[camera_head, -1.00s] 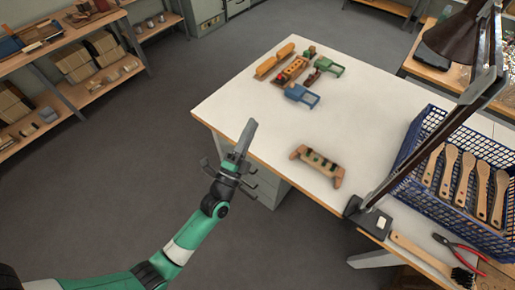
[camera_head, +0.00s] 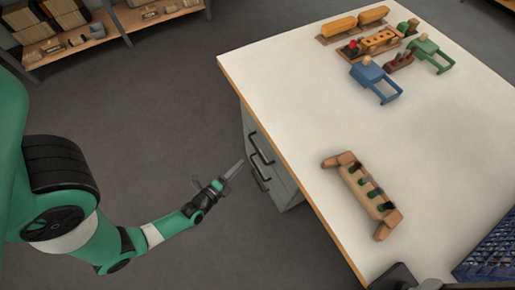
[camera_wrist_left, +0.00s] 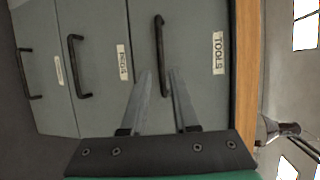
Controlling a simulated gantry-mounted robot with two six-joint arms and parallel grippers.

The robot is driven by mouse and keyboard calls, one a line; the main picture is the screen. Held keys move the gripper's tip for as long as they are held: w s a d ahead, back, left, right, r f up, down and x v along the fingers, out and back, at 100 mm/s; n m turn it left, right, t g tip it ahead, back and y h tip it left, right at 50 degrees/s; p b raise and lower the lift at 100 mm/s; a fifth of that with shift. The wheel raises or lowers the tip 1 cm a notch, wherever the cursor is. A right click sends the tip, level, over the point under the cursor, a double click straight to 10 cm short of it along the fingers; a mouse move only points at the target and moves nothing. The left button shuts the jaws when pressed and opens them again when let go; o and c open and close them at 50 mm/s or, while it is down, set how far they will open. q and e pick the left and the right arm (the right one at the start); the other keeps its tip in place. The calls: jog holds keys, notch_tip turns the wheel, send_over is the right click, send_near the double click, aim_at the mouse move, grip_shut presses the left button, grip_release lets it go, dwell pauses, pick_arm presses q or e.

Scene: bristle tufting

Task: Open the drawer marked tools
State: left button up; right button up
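The drawer marked tools (camera_wrist_left: 197,75) is the one nearest the tabletop, grey and shut, with a white TOOLS label (camera_wrist_left: 218,53) and a black bar handle (camera_wrist_left: 160,50). My left gripper (camera_wrist_left: 160,73) is open. In the left wrist view its two fingers point at this handle, one on each side of its lower part in the picture. I cannot tell whether the handle is between them or still beyond the tips. In the head view the left gripper (camera_head: 236,168) is beside the drawer cabinet (camera_head: 282,178). My right gripper is not in view.
Two more shut drawers with black handles, a middle one (camera_wrist_left: 98,90) and a farther one (camera_wrist_left: 38,90), are in the cabinet. The white tabletop (camera_head: 300,100) overhangs them, carrying a wooden rack (camera_head: 368,195) and blue clamp (camera_head: 374,80). The floor left of the cabinet is clear.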

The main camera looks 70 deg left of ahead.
aim_at(257, 149)
pick_arm(q)
jog(key=b+x, duration=0.5)
jog(key=x, duration=0.6)
jog(key=shift+w+a, duration=0.15)
jog(key=shift+w, duration=0.1)
grip_shut()
dwell(0.9)
